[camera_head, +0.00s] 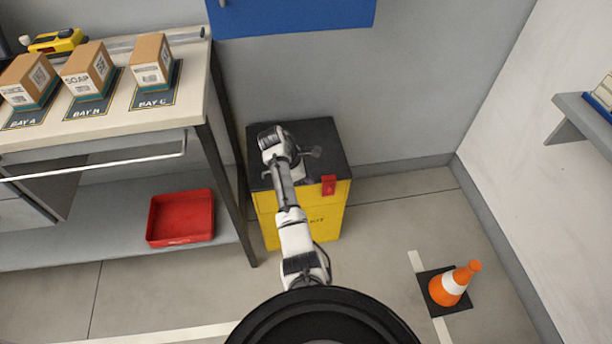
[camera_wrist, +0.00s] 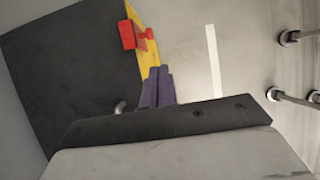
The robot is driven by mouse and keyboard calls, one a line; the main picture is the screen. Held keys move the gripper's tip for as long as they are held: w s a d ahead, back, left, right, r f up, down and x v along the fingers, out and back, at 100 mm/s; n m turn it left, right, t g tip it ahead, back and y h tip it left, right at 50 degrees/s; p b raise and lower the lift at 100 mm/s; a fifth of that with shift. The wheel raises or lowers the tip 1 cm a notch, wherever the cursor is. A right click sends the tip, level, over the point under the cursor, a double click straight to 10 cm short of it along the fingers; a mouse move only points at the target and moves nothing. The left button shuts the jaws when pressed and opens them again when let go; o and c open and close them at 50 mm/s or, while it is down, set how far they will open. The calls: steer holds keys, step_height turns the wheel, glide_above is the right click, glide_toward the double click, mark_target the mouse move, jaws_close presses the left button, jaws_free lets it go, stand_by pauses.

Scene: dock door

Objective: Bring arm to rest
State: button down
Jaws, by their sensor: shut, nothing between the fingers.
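My arm reaches forward from my base, over a yellow kit box (camera_head: 300,215) with a black lid. The end of my arm is above the lid, and my gripper (camera_head: 313,152) points to the right there, small and hard to make out. In the wrist view my gripper (camera_wrist: 158,72) shows as two fingertips side by side, shut with nothing between them. The box's black lid (camera_wrist: 70,75) and red latch (camera_wrist: 128,35) lie beyond the fingers. I cannot tell the exact gap between my gripper and the lid.
A workbench (camera_head: 125,120) at the left bears several cartons, with a red tray (camera_head: 181,217) on its lower shelf. A blue panel (camera_head: 290,15) hangs above the box. Floor between box and cone is clear.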

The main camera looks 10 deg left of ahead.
steer(key=shift+s+a+r, duration=0.15)
steer(key=shift+a+r, duration=0.15)
steer(key=shift+r, duration=0.3)
